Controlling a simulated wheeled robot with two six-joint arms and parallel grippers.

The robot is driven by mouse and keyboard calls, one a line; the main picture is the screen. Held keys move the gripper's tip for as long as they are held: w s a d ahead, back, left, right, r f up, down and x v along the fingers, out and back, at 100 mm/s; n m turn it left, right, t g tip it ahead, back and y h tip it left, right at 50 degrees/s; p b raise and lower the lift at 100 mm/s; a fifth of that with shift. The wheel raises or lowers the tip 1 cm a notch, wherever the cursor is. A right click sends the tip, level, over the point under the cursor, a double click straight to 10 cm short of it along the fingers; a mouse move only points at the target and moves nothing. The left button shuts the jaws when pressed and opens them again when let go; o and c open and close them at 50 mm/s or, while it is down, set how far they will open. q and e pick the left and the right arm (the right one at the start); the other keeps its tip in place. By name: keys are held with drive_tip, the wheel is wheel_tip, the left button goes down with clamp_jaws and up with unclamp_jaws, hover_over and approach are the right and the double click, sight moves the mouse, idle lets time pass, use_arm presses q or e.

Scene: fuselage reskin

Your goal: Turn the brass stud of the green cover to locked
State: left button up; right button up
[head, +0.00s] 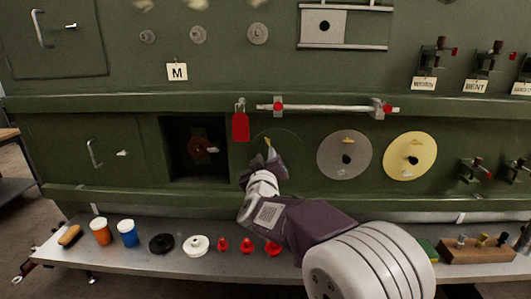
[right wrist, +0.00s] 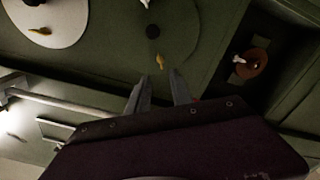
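The green cover (head: 290,143) is a round disc set in the green fuselage panel, largely hidden behind my right gripper in the head view. It shows more fully in the right wrist view (right wrist: 178,28), with a dark hole near its middle. Its brass stud (head: 268,142) is a small tapered piece near the rim, also in the right wrist view (right wrist: 160,61). My right gripper (head: 270,154) is in front of this cover. In the wrist view its two fingers (right wrist: 161,82) are apart with nothing between them, and the stud lies just beyond the gap. My left gripper is not in view.
A grey cover (head: 344,155) and a yellow cover (head: 410,156) sit to the right. An open recess (head: 180,150) is at left. A red tag (head: 241,127) and a horizontal bar (head: 330,108) are above. Cups and several knobs stand on the shelf (head: 180,270) below.

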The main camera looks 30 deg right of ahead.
sight(267, 142)
drive_tip(key=p+x, duration=0.1)
drive_tip(key=x, duration=0.8)
drive_tip(key=shift+w, duration=0.1)
drive_tip(key=shift+a, duration=0.1)
clamp_jaws()
